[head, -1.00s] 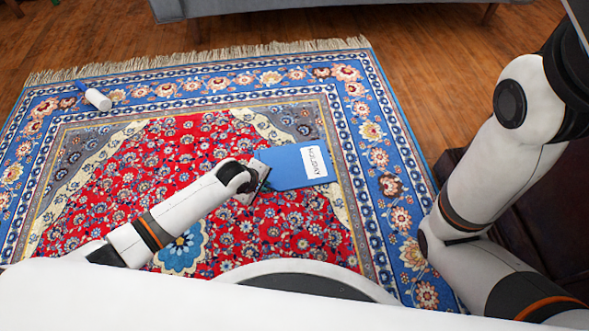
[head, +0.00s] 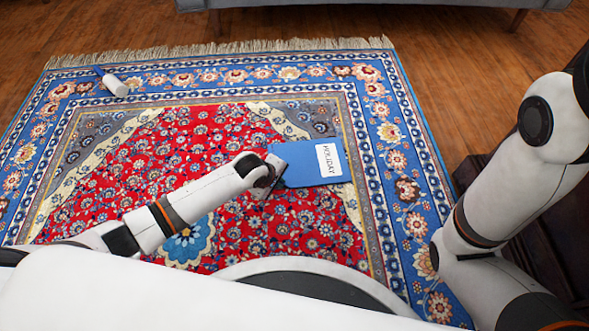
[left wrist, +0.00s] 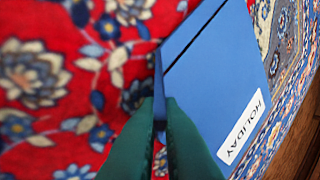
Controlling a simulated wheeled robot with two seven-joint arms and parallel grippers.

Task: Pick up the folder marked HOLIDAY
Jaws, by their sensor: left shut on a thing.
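The blue folder (head: 305,162) carries a white label reading HOLIDAY (head: 329,160). My left gripper (head: 274,172) is shut on the folder's left edge in the head view. In the left wrist view the folder (left wrist: 215,75) fills the right side, with its label (left wrist: 241,127) readable. The green fingertips (left wrist: 162,115) meet at the folder's near edge there. The folder shows over the red patterned rug; how far above it I cannot tell. My right arm shows at the right of the head view, but its gripper is out of view.
A patterned rug (head: 190,140) with a fringed far edge covers the wood floor (head: 120,25). A white cylindrical object with a blue part (head: 115,86) lies near its far left corner. A grey sofa (head: 370,4) stands at the back. Dark furniture (head: 545,245) is at the right.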

